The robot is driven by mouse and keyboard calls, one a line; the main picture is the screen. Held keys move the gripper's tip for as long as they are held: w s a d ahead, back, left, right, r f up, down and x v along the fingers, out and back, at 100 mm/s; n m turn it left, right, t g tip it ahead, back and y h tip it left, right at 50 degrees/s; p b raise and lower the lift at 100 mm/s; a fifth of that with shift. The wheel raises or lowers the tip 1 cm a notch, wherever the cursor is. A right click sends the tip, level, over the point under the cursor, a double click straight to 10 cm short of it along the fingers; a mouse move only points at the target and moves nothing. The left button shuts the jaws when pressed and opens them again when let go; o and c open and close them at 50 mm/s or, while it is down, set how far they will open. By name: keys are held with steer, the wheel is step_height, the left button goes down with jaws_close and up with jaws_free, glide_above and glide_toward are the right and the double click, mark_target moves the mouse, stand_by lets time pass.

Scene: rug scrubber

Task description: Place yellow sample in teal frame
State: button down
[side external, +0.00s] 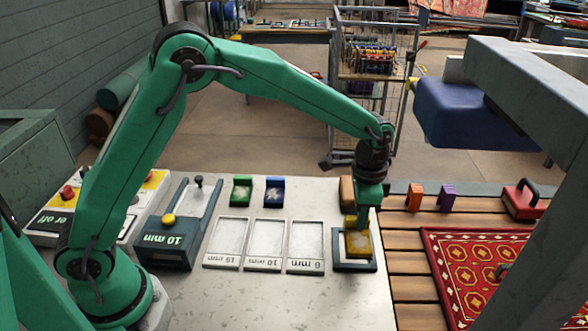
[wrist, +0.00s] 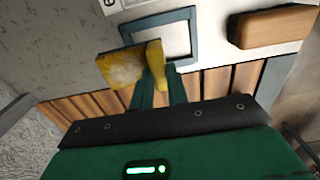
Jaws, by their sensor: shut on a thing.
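The yellow sample (side external: 359,243) has a speckled pad and a yellow tab. My gripper (side external: 362,215) is shut on its tab, pointing down. In the side view the sample overlaps the inside of the teal frame (side external: 343,266), a rectangular frame at the bench's right edge. In the wrist view, the yellow sample (wrist: 126,69) is tilted and covers the left part of the teal frame (wrist: 195,32), whose opening shows bare beside the tab. My gripper (wrist: 161,75) holds the tab there. I cannot tell whether the sample touches the frame.
A brown block (side external: 347,192) stands just behind the frame; it also shows in the wrist view (wrist: 270,26). Several white trays (side external: 266,243) lie to the left. A green sample (side external: 241,191) and a blue sample (side external: 274,191) stand behind them. A red rug (side external: 480,265) lies right.

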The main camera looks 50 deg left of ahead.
steer(key=w+a+f, duration=0.2)
steer(key=w+a, duration=0.1)
steer(key=shift+f, duration=0.25)
steer(key=shift+f, duration=2)
steer(key=shift+f, duration=0.1)
steer(key=c, duration=1.4)
jaws_free()
step_height(320, 180, up, 12)
steer(key=shift+r, duration=0.15)
